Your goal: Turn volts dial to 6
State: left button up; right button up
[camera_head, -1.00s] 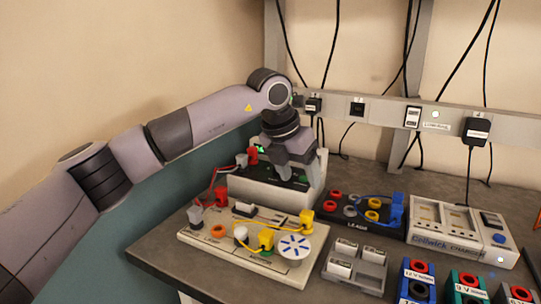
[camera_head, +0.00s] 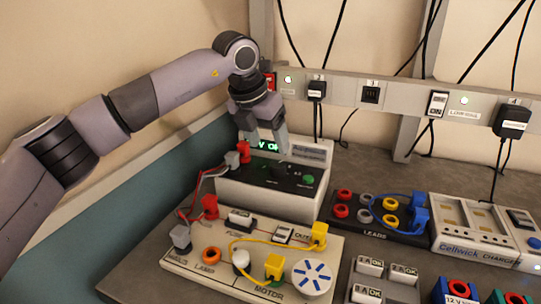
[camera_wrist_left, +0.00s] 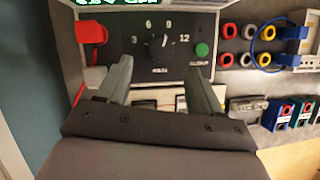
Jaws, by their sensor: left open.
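The power supply (camera_head: 265,198) is a pale box with a dark sloping panel and a green lit display (camera_head: 268,147), partly hidden by my gripper. The black volts dial (camera_wrist_left: 158,47) sits mid-panel in the left wrist view, with 3, 6, 9 and 12 around it; its exact setting is hard to read. A green button (camera_wrist_left: 202,50) is right of it. My left gripper (camera_head: 266,150) is open and empty, above the panel in the head view. In the wrist view its fingers (camera_wrist_left: 158,70) are apart, below and to either side of the dial, not gripping it.
A circuit board (camera_head: 190,262) with leads, lamp and motor lies in front. A leads block (camera_head: 375,233) and a battery charger (camera_head: 470,246) stand to the right. Red and grey plugs (camera_head: 240,153) stand beside my gripper. A socket rail (camera_head: 335,92) runs behind.

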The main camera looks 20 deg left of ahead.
aim_at(277, 164)
pick_arm(q)
jog(key=p+x, duration=0.1)
jog(key=x, duration=0.6)
jog(key=shift+d, duration=0.1)
jog(key=c, duration=1.1)
jog(key=shift+o, duration=0.2)
